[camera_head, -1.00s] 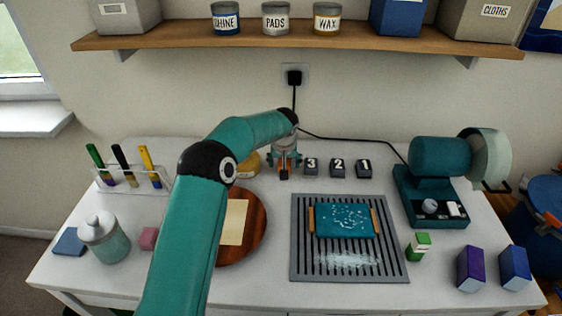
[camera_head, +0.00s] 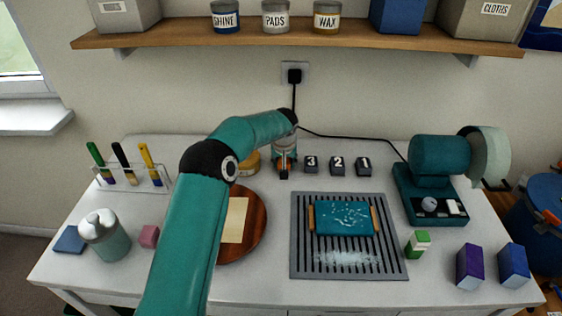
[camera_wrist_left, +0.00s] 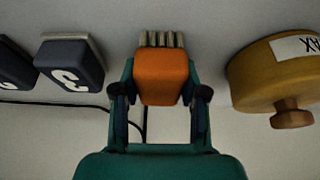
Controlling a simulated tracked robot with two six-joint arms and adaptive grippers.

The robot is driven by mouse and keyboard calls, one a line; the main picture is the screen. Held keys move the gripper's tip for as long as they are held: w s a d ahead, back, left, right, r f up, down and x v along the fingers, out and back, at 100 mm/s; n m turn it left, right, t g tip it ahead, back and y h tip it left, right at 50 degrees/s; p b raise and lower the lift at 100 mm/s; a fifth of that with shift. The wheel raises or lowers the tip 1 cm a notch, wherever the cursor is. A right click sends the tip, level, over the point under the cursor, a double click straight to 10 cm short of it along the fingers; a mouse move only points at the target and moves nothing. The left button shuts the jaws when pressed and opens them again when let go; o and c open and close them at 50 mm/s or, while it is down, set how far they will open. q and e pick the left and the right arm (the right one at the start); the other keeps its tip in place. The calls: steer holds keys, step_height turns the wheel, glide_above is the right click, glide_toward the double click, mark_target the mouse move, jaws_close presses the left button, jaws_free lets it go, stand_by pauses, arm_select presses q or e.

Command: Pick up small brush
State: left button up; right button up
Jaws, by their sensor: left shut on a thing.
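The small brush has an orange block body (camera_wrist_left: 162,78) and pale bristles (camera_wrist_left: 161,40) in the left wrist view. My left gripper (camera_wrist_left: 160,98) is shut on the orange body, with a finger on each side. In the head view the gripper (camera_head: 284,165) is at the back of the table, left of the numbered blocks, and the orange of the brush (camera_head: 284,172) shows low between its fingers. The wrist view does not clearly show whether the bristles touch the table. My right gripper is not in view.
Numbered dark blocks (camera_head: 337,166) stand just right of the gripper. A yellow wax tin (camera_head: 250,163) is close on its left, partly behind my arm. A grey slatted mat (camera_head: 299,240) holds a teal piece (camera_head: 345,218). A teal machine (camera_head: 440,165) stands at right.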

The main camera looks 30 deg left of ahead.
arm_select(q)
steer(key=shift+r, duration=0.15)
steer(key=shift+r, duration=0.6)
step_height(320, 180, up, 10)
steer(key=shift+w+f, duration=0.1)
step_height(320, 180, up, 7)
steer(key=p, duration=0.2)
steer(key=shift+r+p, duration=0.2)
steer(key=shift+p, duration=0.1)
steer(key=shift+r+p, duration=0.4)
steer(key=shift+r, duration=0.25)
steer(key=o, duration=0.6)
steer(key=c, duration=0.5)
steer(key=shift+f, duration=0.1)
